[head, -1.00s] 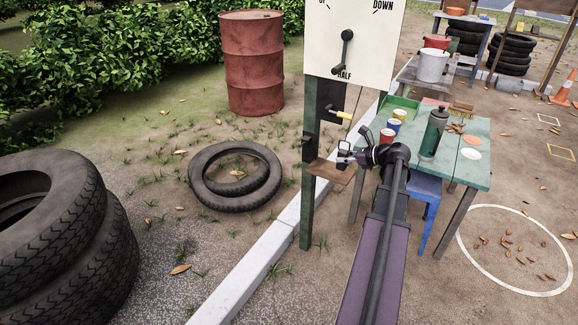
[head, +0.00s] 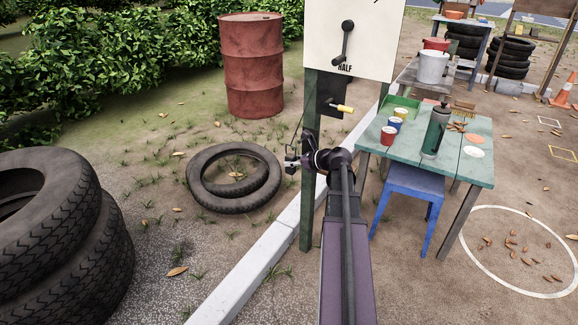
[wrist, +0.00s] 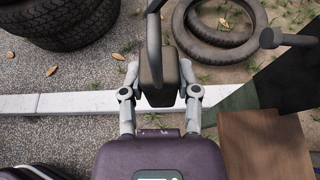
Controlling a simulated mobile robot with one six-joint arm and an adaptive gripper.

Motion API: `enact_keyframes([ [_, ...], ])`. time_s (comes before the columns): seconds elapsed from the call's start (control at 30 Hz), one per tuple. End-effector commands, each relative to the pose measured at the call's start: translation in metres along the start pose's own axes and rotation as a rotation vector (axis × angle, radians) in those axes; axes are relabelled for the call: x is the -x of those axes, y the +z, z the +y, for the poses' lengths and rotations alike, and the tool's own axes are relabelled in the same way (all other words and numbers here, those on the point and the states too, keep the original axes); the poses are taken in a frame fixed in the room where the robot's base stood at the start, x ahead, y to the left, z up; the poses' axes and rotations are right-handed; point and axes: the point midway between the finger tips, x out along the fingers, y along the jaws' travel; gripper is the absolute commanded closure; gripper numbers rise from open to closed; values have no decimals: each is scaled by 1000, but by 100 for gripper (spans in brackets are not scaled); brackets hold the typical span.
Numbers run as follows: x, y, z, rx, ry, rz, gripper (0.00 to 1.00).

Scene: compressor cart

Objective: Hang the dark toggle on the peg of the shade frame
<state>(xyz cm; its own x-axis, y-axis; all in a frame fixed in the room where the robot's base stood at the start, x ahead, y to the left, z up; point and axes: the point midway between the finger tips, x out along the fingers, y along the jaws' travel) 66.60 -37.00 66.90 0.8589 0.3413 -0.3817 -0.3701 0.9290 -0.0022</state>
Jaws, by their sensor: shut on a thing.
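The dark toggle (wrist: 158,78), a brown-black block with a dark loop or cord rising from its top, is between the two fingers of my gripper (wrist: 160,70) in the wrist view. The fingers are shut on its sides. In the head view my gripper (head: 292,162) is just left of the green post of the shade frame (head: 306,205); the toggle is too small to make out there. A dark peg (wrist: 288,40) with a round end sticks out from a dark plate at the upper right of the wrist view. The toggle is left of the peg, apart from it.
A brown wooden ledge (wrist: 262,145) is at the right of the wrist view, below the peg. The green table (head: 465,170) with cups and a bottle stands right. Flat tyres (head: 233,178) lie left.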

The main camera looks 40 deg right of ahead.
Motion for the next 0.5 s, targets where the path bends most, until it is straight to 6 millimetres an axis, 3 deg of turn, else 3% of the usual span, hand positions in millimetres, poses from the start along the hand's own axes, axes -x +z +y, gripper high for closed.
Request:
enact_keyframes([
  [0.5, -8, 1, 5, 0, 0, -1, 100],
])
